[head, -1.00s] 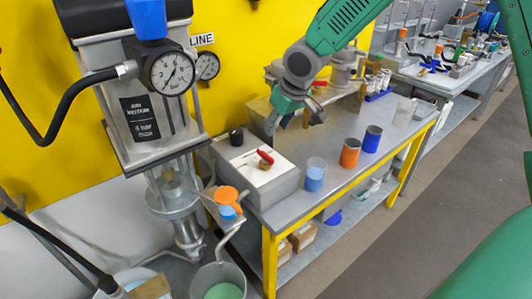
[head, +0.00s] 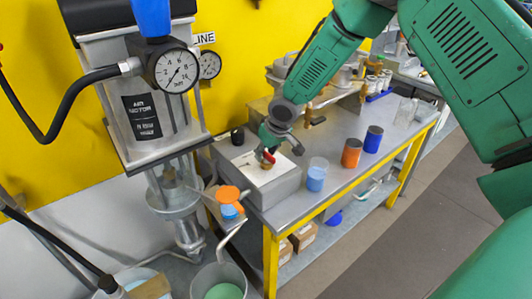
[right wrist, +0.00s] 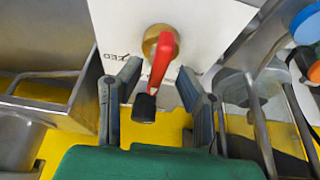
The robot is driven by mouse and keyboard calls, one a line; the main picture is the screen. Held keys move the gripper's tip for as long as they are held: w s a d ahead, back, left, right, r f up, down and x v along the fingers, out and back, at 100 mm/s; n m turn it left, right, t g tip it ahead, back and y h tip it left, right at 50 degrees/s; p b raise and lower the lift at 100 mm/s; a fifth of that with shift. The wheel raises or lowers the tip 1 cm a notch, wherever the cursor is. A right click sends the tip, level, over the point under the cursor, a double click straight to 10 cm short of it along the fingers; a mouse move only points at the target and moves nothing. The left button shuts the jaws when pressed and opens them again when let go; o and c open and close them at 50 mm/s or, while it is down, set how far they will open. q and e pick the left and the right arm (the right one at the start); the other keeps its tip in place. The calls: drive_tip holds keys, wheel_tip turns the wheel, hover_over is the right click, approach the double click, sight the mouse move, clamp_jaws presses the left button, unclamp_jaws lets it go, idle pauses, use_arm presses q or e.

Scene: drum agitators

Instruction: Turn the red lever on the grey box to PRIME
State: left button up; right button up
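The grey box (head: 275,189) has a white top plate and sits at the near left end of the bench. The red lever (head: 268,157) stands on its top, on a brass hub (right wrist: 160,42). In the right wrist view the red lever (right wrist: 163,62) points down the picture, between the fingers. A black cylinder (right wrist: 145,107) shows at its lower end; I cannot tell if it is joined. My right gripper (head: 271,148) is at the lever, its fingers apart on either side with visible gaps in the wrist view (right wrist: 156,88). Plate lettering is partly hidden. My left gripper is out of view.
A clear blue-filled beaker (head: 316,176), an orange cup (head: 351,153) and a blue cup (head: 373,139) stand right of the box. A pump with a gauge (head: 176,71) stands at left. An orange-topped part (head: 228,195) is close to the box's left side.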

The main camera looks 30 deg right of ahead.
drive_tip(key=c, duration=0.6)
drive_tip(key=shift+d, duration=0.3)
clamp_jaws()
drive_tip(key=shift+s, duration=0.1)
